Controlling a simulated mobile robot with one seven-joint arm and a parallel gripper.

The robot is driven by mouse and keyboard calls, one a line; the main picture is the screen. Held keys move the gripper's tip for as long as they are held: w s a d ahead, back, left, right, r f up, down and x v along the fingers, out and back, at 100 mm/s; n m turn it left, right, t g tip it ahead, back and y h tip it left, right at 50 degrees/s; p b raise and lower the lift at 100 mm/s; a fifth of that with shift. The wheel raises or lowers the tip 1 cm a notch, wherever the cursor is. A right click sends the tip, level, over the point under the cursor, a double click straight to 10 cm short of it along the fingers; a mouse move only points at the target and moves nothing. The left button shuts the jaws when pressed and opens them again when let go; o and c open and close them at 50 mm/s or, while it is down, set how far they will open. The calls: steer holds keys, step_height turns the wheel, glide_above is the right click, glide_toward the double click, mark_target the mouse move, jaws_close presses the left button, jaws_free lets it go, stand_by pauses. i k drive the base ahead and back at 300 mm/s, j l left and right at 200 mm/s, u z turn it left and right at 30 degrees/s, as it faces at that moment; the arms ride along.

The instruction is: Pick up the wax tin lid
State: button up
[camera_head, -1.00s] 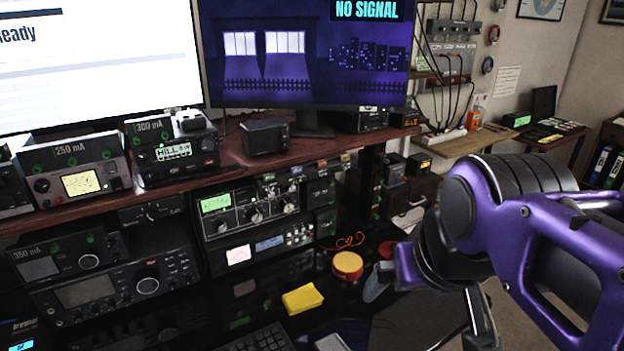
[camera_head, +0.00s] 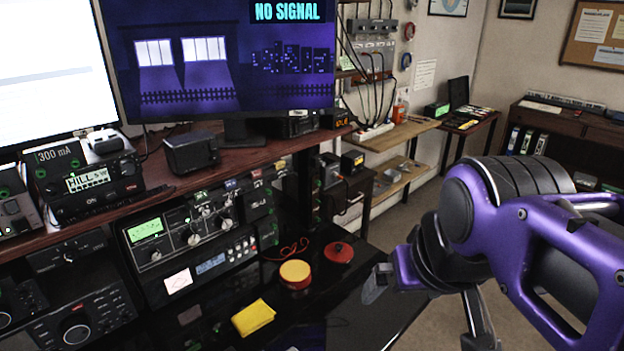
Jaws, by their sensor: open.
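The wax tin lid appears to be the flat red disc (camera_head: 339,252) lying on the dark desk, with a small dark mark at its middle. Just left of it stands a round tin (camera_head: 295,273) with a red side and a yellow top. My gripper (camera_head: 428,312) is to the right of the disc and nearer to me, its jaws apart and nothing seen between them. The disc is in full view, not touched by the gripper.
A folded yellow cloth (camera_head: 253,317) lies in front of the tin. A red cable (camera_head: 291,247) lies behind it. Radio sets (camera_head: 190,240) stand to the left under a wooden shelf (camera_head: 215,168). Open floor (camera_head: 408,222) lies beyond the desk's right edge.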

mark_target(338, 252)
steer(key=u, duration=0.35)
steer(key=i+l+u, duration=0.1)
steer(key=l+u, duration=0.85)
steer(key=l, duration=0.55)
